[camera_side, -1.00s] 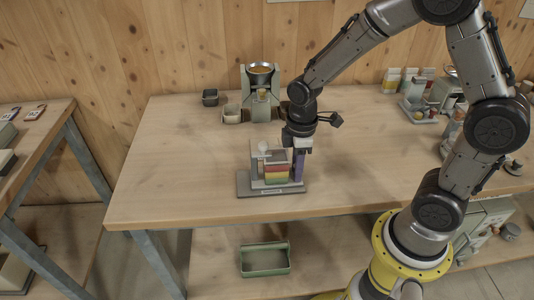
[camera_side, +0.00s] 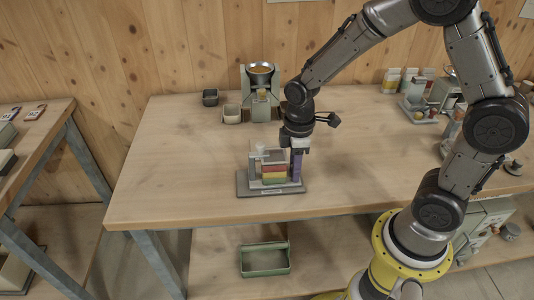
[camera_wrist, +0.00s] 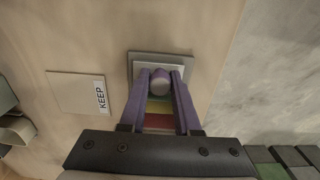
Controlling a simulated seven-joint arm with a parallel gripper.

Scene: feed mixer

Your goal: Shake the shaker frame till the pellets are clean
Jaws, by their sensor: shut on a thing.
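The shaker frame (camera_side: 254,168) stands on a grey base (camera_side: 245,190) near the front edge of the table, with red, yellow and green layers (camera_side: 274,174) stacked in it. My gripper (camera_side: 296,178) is at its right side, fingers pointing down. In the wrist view, my purple fingers (camera_wrist: 160,84) are closed on a rounded grey-purple knob (camera_wrist: 160,76), with the coloured layers (camera_wrist: 160,112) showing between them. Pellets inside the frame are too small to make out.
A hopper stand (camera_side: 261,76) with small bins (camera_side: 232,114) is at the back. A tray of items (camera_side: 420,110) stands at the right. A green bin (camera_side: 265,260) is on the lower shelf. A KEEP-labelled pad (camera_wrist: 76,92) lies beside the frame.

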